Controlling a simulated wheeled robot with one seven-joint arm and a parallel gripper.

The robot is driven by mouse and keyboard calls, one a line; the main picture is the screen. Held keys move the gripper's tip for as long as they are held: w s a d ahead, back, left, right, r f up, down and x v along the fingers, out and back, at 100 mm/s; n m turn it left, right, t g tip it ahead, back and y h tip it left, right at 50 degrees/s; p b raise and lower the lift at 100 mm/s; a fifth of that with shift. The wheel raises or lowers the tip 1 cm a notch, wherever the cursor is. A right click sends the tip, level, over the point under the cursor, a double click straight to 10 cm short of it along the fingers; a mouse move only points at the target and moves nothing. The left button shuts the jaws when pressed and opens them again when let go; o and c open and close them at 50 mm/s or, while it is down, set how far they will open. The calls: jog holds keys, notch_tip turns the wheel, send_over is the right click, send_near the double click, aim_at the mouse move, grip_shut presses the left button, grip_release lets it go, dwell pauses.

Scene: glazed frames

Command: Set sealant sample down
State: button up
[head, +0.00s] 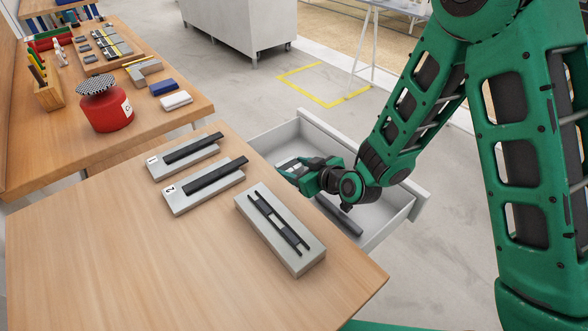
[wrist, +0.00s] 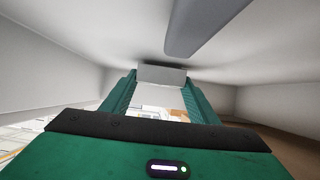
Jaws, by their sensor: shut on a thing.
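My gripper (head: 284,172) is inside the open drawer beside the table, pointing left. In the wrist view the gripper (wrist: 160,84) has its two green fingers shut on a pale grey piece, taken as the sealant sample (wrist: 161,74). Only its flat end face shows there. In the head view the gripper and drawer wall make the held piece hard to make out. I cannot tell whether it touches the drawer floor. Two grey plates with black strips, labelled 1 (head: 166,168) and 2 (head: 180,204), lie on the table.
The drawer (head: 411,206) also holds a dark grey bar (head: 340,216), close to my gripper. A grey block with dark rails (head: 300,262) lies near the right edge of the table (head: 130,265). A red container (head: 106,113) stands on the far bench. The front left tabletop is clear.

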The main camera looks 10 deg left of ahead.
jog(key=shift+f, duration=0.2)
jog(key=o, duration=1.5)
jog(key=shift+f, duration=0.1)
jog(key=shift+v, duration=3.8)
